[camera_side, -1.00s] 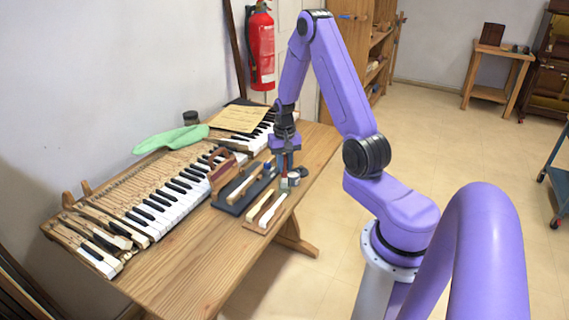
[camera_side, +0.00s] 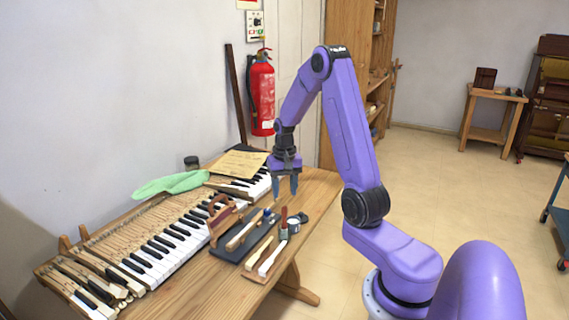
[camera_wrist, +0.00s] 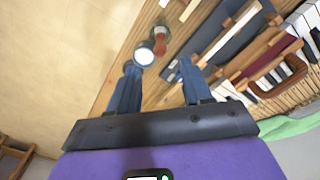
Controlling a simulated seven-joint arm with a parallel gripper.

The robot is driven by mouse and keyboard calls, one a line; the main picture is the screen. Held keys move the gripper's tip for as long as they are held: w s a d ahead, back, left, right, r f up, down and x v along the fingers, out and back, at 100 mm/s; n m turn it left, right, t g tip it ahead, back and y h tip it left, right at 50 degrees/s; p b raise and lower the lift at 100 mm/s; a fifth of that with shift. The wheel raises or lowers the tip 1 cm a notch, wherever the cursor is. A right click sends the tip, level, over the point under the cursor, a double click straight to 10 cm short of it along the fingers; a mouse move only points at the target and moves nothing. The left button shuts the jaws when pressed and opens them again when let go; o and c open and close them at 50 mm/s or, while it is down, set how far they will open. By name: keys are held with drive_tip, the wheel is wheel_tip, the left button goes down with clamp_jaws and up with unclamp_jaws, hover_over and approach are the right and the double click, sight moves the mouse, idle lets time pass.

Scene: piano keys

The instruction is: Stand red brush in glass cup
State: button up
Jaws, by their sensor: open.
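The red brush (camera_side: 284,217) stands upright near the right edge of the table, dark end up. In the wrist view the red brush (camera_wrist: 160,44) shows just beyond my fingers. The clear glass cup is hard to make out; the brush appears to stand in it, but I cannot see its wall clearly.
The piano keyboard (camera_side: 160,248) and a green cloth (camera_side: 172,184) lie further left.

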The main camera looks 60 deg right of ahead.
wheel_tip(320, 180, up, 9)
idle(0.3)
drive_tip(key=shift+a, duration=0.1)
idle(0.7)
drive_tip(key=s+a+n, duration=0.3)
drive_tip(key=a+n, duration=0.7)
drive_tip(key=a, duration=1)
drive_tip(key=s+a+n, duration=0.4)
drive_tip(key=s+n, duration=0.1)
drive_tip(key=s, duration=0.5)
drive_tip(key=s+a+n, duration=0.5)
drive_tip(key=s+n, duration=0.1)
drive_tip(key=s, duration=0.4)
drive_tip(key=shift+a+f+n, duration=0.2)
drive_tip(key=shift+n, duration=0.1)
